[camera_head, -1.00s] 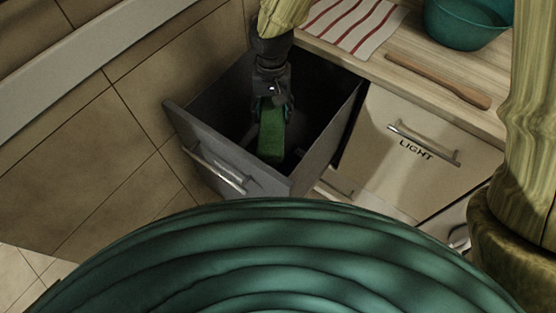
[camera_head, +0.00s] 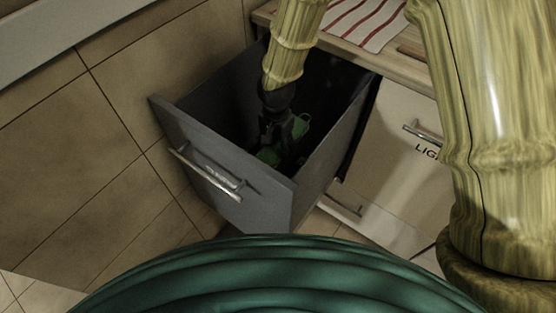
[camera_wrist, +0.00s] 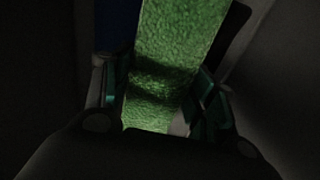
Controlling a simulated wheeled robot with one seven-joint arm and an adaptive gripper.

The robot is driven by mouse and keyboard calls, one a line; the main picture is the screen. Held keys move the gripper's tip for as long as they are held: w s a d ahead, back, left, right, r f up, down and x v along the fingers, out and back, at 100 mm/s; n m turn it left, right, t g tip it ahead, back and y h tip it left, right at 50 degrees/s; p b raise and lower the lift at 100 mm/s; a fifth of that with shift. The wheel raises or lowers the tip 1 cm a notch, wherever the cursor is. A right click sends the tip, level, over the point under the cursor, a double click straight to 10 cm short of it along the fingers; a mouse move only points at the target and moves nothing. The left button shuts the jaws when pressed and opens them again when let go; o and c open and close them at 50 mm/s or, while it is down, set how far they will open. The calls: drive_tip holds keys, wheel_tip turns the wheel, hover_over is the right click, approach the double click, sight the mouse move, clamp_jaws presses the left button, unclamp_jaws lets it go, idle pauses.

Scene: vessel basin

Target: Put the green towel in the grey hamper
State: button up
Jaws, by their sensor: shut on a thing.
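The grey hamper (camera_head: 232,170) is a pulled-out, open-topped drawer with a metal handle on its front. My gripper (camera_head: 276,150) reaches down inside it, below the rim. The green towel (camera_head: 268,156) shows dimly at the fingers in the head view, mostly hidden by my gripper and shadow. In the wrist view the green towel (camera_wrist: 172,45) is a bright textured strip running between the two fingers of my gripper (camera_wrist: 160,108), which is shut on it. I cannot tell whether the towel touches the hamper's bottom.
A cream drawer front (camera_head: 395,150) marked with lettering stands right of the hamper. Above it is a wooden counter (camera_head: 395,62) with a red-striped cloth (camera_head: 362,20). A tiled wall (camera_head: 75,140) lies close on the left. The hamper's walls surround my gripper closely.

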sight(276, 146)
drive_tip(key=shift+f, duration=2.95)
drive_tip(key=shift+b, duration=0.3)
drive_tip(key=shift+f, duration=0.2)
drive_tip(key=o, duration=1)
drive_tip(key=shift+o, duration=0.2)
wheel_tip(276, 146, up, 12)
drive_tip(key=shift+r+p, duration=0.2)
drive_tip(key=shift+p, duration=0.45)
